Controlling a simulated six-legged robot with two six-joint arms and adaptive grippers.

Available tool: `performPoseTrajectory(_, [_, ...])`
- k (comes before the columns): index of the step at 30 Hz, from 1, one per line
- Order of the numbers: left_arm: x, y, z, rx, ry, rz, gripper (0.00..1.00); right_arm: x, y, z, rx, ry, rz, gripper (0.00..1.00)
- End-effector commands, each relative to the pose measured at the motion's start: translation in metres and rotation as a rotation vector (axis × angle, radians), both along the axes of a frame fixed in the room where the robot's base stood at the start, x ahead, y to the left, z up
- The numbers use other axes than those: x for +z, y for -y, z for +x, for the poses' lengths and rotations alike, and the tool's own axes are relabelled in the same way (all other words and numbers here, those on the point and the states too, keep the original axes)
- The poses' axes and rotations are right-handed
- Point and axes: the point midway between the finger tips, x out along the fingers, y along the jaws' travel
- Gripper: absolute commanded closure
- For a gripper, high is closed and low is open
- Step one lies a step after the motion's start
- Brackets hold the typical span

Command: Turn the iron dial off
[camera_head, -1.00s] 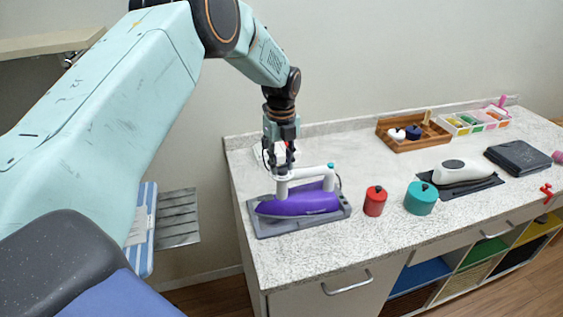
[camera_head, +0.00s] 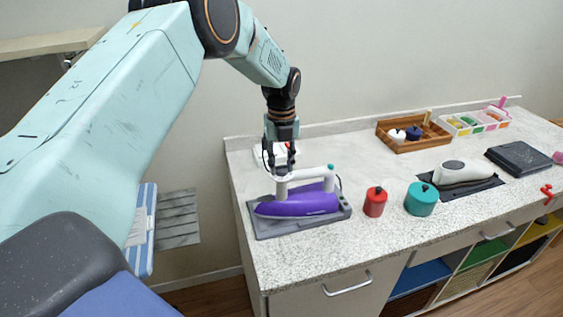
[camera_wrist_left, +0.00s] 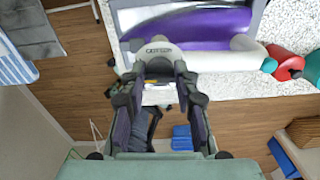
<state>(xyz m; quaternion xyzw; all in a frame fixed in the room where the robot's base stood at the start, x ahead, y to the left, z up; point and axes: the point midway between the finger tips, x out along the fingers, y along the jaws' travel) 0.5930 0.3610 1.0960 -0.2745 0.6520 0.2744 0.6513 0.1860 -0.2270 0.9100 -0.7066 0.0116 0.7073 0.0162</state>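The purple iron (camera_head: 298,205) with a white handle (camera_head: 305,174) rests on a grey tray (camera_head: 262,232) at the near left of the counter. My left gripper (camera_head: 281,170) points down over the left end of the handle. In the left wrist view, a pale round dial-like part (camera_wrist_left: 158,49) with small dark lettering lies between the fingertips of my left gripper (camera_wrist_left: 158,72). The fingers stand apart; whether they touch it I cannot tell. The purple body (camera_wrist_left: 200,27) shows beyond. The dial's setting is not readable. My right gripper is not in view.
A red canister (camera_head: 375,203) and a teal canister (camera_head: 421,200) stand right of the iron. A wooden tray (camera_head: 412,146), a white device on a dark mat (camera_head: 462,173) and a black case (camera_head: 520,160) lie farther right. The counter's left edge is close to the iron.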

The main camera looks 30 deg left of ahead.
Motion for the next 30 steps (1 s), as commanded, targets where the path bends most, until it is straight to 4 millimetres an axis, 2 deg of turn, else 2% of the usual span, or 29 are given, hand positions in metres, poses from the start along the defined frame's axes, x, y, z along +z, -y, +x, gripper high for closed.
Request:
performPoseTrajectory(1, [0.002, 0.0, 0.001, 0.0, 0.003, 0.0, 0.67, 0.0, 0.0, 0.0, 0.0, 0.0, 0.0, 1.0])
performPoseTrajectory(8, [0.001, 0.0, 0.0, 0.0, 0.001, 0.0, 0.47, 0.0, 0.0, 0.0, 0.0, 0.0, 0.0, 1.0])
performPoseTrajectory(19, [0.004, 0.0, 0.0, 0.001, 0.001, 0.0, 0.46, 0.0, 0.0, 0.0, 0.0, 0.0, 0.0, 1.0])
performPoseTrajectory(23, [0.021, 0.0, 0.001, 0.0, 0.004, 0.001, 0.46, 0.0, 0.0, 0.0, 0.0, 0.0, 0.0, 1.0])
performPoseTrajectory(30, [0.07, 0.0, 0.001, 0.001, 0.004, 0.0, 0.46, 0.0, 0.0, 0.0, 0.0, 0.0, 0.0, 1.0])
